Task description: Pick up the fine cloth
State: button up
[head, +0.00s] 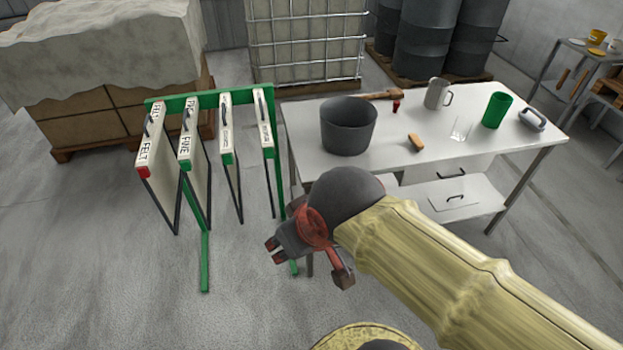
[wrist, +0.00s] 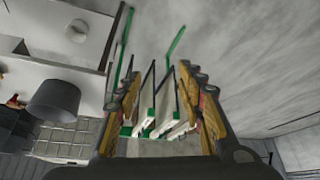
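The fine cloth (head: 187,147) is a flat pale panel with a white top edge lettered FINE and a dark handle. It hangs second from the left in a green rack (head: 215,97). The felt panel (head: 143,148), with a red corner, hangs left of it, and two more labelled panels hang right of it. My gripper (head: 308,266) is open and empty, in front of and to the right of the rack, apart from it. In the wrist view the panels show between my spread fingers (wrist: 168,84), but their labels are too small to read.
A steel bench (head: 385,165) stands right of the rack with a grey bucket (head: 348,127), hammer, brush, metal jug, glass and green cup (head: 496,110). A covered pallet stack (head: 100,70) is behind left; a caged tank (head: 305,42) and drums are behind. The left floor is clear.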

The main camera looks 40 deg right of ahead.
aim_at(192, 147)
jog(key=u, duration=5.75)
jog(key=z, duration=5.75)
jog(key=i+u, duration=0.1)
jog(key=i, duration=0.45)
